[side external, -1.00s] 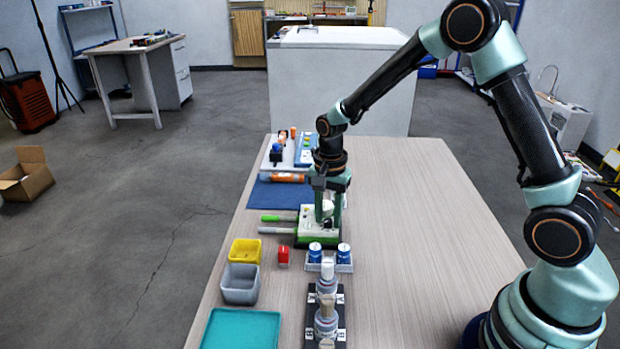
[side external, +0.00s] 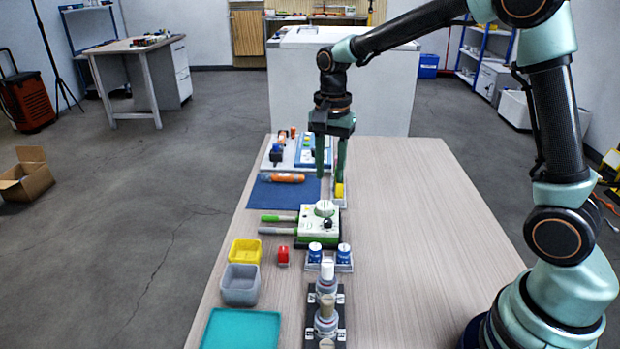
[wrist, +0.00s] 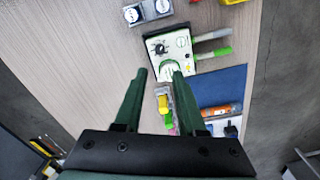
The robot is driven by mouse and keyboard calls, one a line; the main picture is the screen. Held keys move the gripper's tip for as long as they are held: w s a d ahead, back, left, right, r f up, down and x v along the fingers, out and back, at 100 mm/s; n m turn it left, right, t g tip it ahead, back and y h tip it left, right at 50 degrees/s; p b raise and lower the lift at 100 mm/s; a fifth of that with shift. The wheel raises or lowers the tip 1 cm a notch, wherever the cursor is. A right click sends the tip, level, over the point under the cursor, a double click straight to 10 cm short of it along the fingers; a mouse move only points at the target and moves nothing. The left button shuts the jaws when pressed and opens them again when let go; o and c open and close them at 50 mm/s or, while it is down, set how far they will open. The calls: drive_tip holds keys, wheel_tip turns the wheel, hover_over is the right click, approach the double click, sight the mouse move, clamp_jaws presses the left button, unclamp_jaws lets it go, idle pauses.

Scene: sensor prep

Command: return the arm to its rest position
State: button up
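My gripper (side external: 330,176) is open and empty, pointing down above the far part of the table (side external: 420,225). In the wrist view the two green fingers of my gripper (wrist: 161,74) are spread apart with nothing between their tips. The white and green device (side external: 318,226) with a round pale top sits on the table below and nearer the camera than my gripper. It also shows just beyond the fingertips in the wrist view (wrist: 163,48). A small yellow item (side external: 339,191) in a pale holder lies near the fingers, partly hidden.
A blue mat (side external: 275,193) with an orange tube (side external: 282,178) lies left of my gripper. Two blue-topped jars (side external: 315,252), a yellow bin (side external: 244,252), a grey bin (side external: 239,286), a teal tray (side external: 240,330) and a dark bottle rack (side external: 311,320) stand nearer. The table's right side is clear.

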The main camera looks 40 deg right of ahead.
drive_tip(key=shift+r, duration=0.1)
drive_tip(key=s+r+n+t, duration=0.2)
drive_tip(key=s+r+n, duration=0.2)
drive_tip(key=s+n, duration=0.2)
drive_tip(key=s+r+n+t, duration=0.3)
drive_tip(key=s+n, duration=0.4)
drive_tip(key=s, duration=0.1)
drive_tip(key=shift+s+r+t, duration=0.3)
drive_tip(key=shift+s+r, duration=0.05)
drive_tip(key=shift+r, duration=0.05)
idle(2.6)
